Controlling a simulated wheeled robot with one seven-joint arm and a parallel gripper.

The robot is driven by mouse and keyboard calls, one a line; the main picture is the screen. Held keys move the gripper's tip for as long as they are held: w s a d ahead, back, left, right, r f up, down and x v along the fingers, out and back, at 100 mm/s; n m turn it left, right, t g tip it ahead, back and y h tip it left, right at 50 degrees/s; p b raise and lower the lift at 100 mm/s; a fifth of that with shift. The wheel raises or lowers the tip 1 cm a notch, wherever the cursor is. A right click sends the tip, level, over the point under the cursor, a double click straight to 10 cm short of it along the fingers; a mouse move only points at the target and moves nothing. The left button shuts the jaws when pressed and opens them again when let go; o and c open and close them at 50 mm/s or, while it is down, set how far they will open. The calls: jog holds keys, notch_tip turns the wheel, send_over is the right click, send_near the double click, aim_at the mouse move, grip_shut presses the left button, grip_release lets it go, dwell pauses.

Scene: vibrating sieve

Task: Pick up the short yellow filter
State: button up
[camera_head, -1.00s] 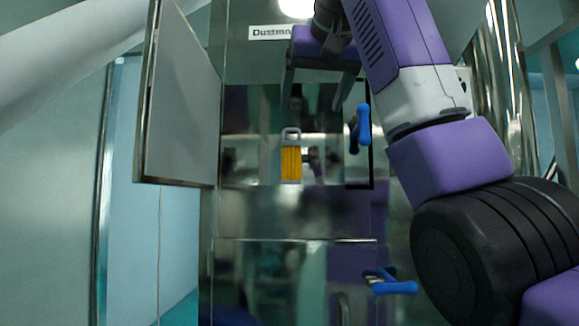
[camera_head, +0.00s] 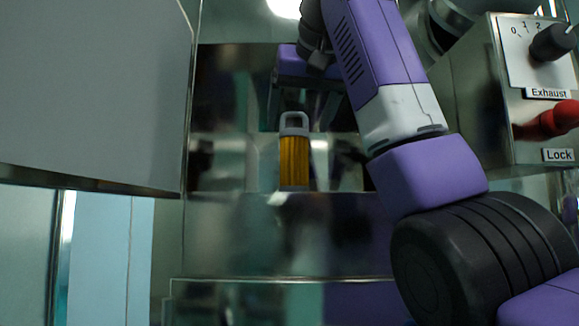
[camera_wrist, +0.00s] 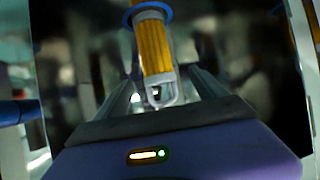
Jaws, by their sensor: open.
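The short yellow filter (camera_head: 294,163) stands upright inside the open metal compartment, its grey loop handle on top. My gripper (camera_head: 300,112) is at the compartment opening, above and around the handle's level, with its fingers spread apart. In the wrist view the filter (camera_wrist: 155,48) shows with its handle toward me and a blue ring at its far end. The fingers of my gripper (camera_wrist: 162,80) lie to either side of the handle, open and with nothing held. Whether a finger touches the handle cannot be told.
The open cabinet door (camera_head: 95,95) stands at the left. A control box (camera_head: 520,90) with a dial, a red knob and "Exhaust" and "Lock" labels is at the right. Shiny compartment walls (camera_head: 225,90) closely surround the filter and show reflections.

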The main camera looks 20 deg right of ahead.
aim_at(298, 130)
jog(key=p+x, duration=0.1)
jog(key=x, duration=0.1)
jog(key=p+x, duration=0.1)
jog(key=x, duration=0.1)
jog(key=p+x, duration=0.1)
jog(key=x, duration=0.1)
jog(key=shift+w+d+r, duration=0.1)
jog(key=shift+w+d, duration=0.2)
jog(key=shift+w, duration=0.15)
jog(key=shift+w+f, duration=0.35)
jog(key=shift+w, duration=0.05)
jog(key=c, duration=1.6)
jog(key=shift+r, duration=0.1)
